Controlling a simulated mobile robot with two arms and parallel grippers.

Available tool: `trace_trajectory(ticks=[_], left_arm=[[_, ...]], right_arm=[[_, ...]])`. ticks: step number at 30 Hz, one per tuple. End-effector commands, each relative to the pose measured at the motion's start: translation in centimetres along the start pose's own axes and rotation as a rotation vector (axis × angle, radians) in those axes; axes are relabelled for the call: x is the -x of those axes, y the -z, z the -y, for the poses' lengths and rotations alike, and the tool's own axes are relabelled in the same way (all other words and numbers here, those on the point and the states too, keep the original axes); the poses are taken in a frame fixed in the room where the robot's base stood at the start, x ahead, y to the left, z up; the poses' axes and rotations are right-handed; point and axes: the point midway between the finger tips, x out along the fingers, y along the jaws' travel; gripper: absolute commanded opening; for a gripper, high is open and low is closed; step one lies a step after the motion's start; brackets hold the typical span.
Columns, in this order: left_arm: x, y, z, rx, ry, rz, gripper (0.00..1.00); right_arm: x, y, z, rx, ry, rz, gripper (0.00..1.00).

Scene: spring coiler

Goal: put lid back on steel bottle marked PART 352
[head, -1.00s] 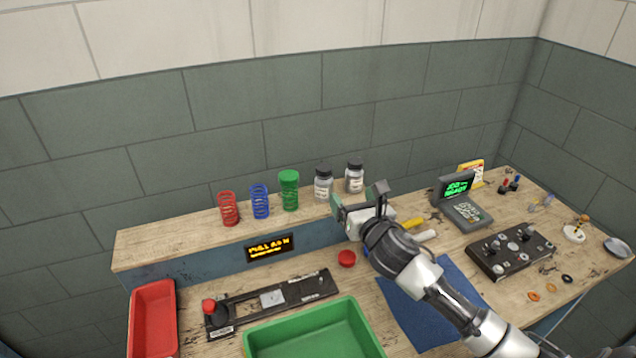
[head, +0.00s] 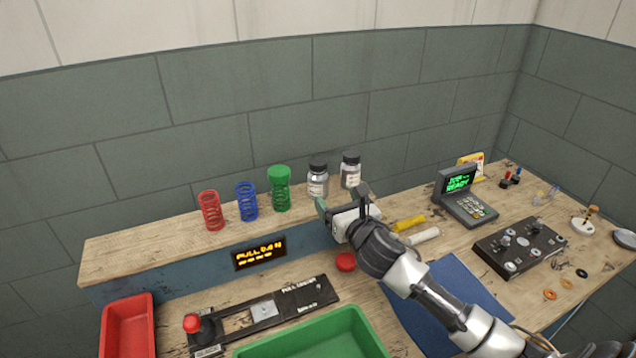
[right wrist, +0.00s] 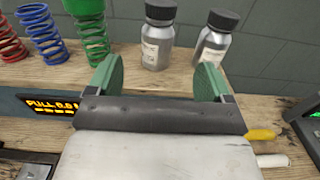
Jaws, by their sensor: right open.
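Two steel bottles with black lids stand upright on the raised wooden shelf: a left bottle (head: 317,184) and a right bottle (head: 350,173). Both show in the right wrist view, the left bottle (right wrist: 158,45) and the right bottle (right wrist: 213,45), each with a pale label too small to read. Each black lid looks seated on its bottle; I see no loose black lid. My right gripper (head: 342,202) is open and empty in front of the bottles; its green fingers (right wrist: 158,82) point toward the shelf, apart from both bottles. My left gripper is out of view.
Red (head: 211,211), blue (head: 246,202) and green (head: 281,195) springs stand left of the bottles. A red round piece (head: 345,262), a yellow rod (head: 408,223) and a white rod (head: 424,236) lie below the shelf. A green bin (head: 330,340) is in front.

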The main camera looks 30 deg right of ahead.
Motion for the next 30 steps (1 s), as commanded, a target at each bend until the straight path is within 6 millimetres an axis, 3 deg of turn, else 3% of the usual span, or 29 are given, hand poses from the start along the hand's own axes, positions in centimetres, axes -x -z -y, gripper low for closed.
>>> trace_trajectory(ticks=[9, 23, 30], left_arm=[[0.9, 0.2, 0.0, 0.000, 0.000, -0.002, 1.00], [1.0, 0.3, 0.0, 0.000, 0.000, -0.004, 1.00], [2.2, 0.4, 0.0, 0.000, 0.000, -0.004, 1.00]], right_arm=[[-4.6, -0.2, -0.1, -0.003, 0.001, 0.001, 0.81], [-5.6, -0.1, -0.1, -0.002, 0.000, 0.000, 0.81], [-8.7, -0.2, -0.3, -0.006, 0.001, 0.000, 0.81]])
